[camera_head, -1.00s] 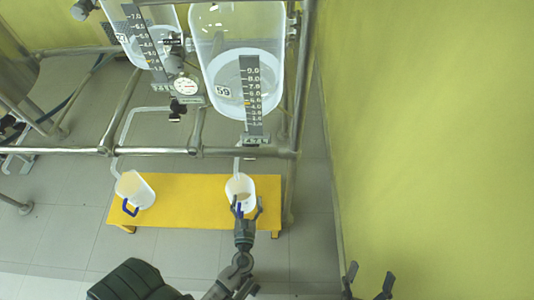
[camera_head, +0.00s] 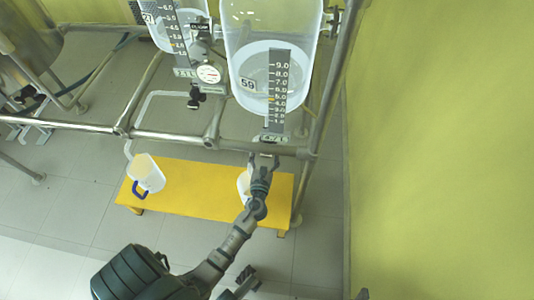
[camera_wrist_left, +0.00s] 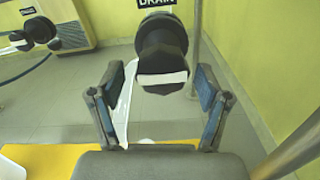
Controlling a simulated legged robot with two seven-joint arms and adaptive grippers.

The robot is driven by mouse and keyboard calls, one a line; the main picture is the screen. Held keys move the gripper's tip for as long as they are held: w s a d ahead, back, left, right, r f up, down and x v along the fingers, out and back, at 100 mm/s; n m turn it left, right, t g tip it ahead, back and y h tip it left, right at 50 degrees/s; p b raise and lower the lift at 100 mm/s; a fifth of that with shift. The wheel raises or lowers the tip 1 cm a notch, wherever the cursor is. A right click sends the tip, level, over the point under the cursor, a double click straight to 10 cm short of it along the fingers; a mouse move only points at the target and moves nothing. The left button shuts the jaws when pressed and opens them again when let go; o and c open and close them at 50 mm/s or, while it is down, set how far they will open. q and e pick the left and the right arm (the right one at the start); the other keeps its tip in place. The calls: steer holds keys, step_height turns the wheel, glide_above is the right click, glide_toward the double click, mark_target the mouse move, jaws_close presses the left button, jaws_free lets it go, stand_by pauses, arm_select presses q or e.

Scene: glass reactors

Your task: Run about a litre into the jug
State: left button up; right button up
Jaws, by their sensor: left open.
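The jug (camera_head: 243,184), whitish, stands on the yellow bench below the glass vessel marked 59 (camera_head: 246,84); my left arm partly hides it. A scale plate (camera_head: 279,85) hangs in front of the vessel. My left gripper (camera_head: 263,158) is open just under the vessel's lower end. In the left wrist view, a black drain knob (camera_wrist_left: 162,45) with a white band sits ahead of and between the open fingers (camera_wrist_left: 160,95), below a DRAIN label (camera_wrist_left: 156,3). I cannot tell whether they touch it. Only a tip of my right gripper (camera_head: 362,294) shows at the bottom edge.
A second jug (camera_head: 147,174) with a blue handle stands at the left of the yellow bench (camera_head: 200,190). A metal rail (camera_head: 170,137) and upright post (camera_head: 325,100) frame the vessels. A yellow-green wall closes the right.

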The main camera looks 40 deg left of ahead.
arm_select(q)
steer(key=shift+w+a, duration=0.35)
steer(key=shift+d+r, duration=0.1)
steer(key=shift+d, duration=0.4)
steer(key=shift+c, duration=1)
steer(key=shift+d+r, duration=0.1)
steer(key=shift+r, duration=0.05)
steer(key=c, duration=0.8)
steer(key=shift+c, duration=0.8)
steer(key=shift+s+a, duration=0.1)
steer(key=shift+a, duration=0.2)
arm_select(e)
steer(key=shift+s+d, duration=0.15)
steer(key=shift+s, duration=0.05)
arm_select(q)
steer(key=shift+f, duration=0.2)
arm_select(e)
steer(key=shift+d+t, duration=0.1)
steer(key=shift+t, duration=0.2)
